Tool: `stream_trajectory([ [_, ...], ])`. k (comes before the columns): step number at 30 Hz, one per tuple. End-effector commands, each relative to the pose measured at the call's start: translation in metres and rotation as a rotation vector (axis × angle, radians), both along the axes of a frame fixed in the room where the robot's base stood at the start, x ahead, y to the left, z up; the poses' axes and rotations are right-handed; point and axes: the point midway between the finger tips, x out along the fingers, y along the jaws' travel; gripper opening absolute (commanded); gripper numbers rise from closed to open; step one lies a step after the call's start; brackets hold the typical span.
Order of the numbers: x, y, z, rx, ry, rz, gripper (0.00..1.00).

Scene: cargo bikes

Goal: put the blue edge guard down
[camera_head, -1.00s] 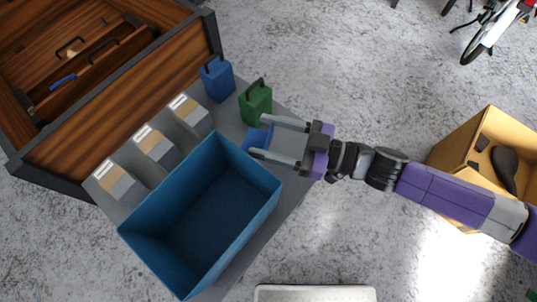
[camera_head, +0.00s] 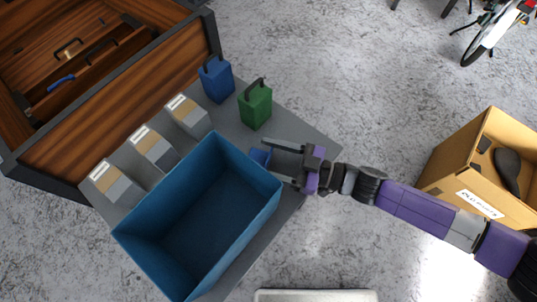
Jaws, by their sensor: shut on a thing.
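The blue edge guard (camera_head: 260,156) is a small blue piece at the tips of my gripper (camera_head: 269,161). My gripper is shut on it, with one finger on its upper side and the other towards its lower side. The guard is close beside the upper right wall of the large blue bin (camera_head: 148,247). The bin wall hides part of the guard and a fingertip. I cannot tell whether the guard touches the grey surface (camera_head: 312,143) below it.
A green can (camera_head: 255,108) and a blue can (camera_head: 216,80) stand above the bin. Several labelled bins (camera_head: 155,148) line its left. A wooden box (camera_head: 120,108) lies at upper left, and a cardboard box (camera_head: 455,180) is at right. Grey surface right of the green can is bare.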

Motion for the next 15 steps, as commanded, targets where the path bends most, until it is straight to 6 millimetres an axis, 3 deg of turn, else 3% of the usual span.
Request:
stream_trajectory([
  [4, 0.0002, -0.0002, -0.0041, 0.0, 0.0, -0.001, 0.24],
  [5, 0.0002, -0.0002, -0.0026, 0.0, 0.0, -0.001, 0.68],
  [7, 0.0002, -0.0002, -0.0023, 0.0, 0.0, -0.001, 0.82],
  [15, 0.0002, -0.0002, -0.0022, 0.0, 0.0, -0.001, 0.84],
])
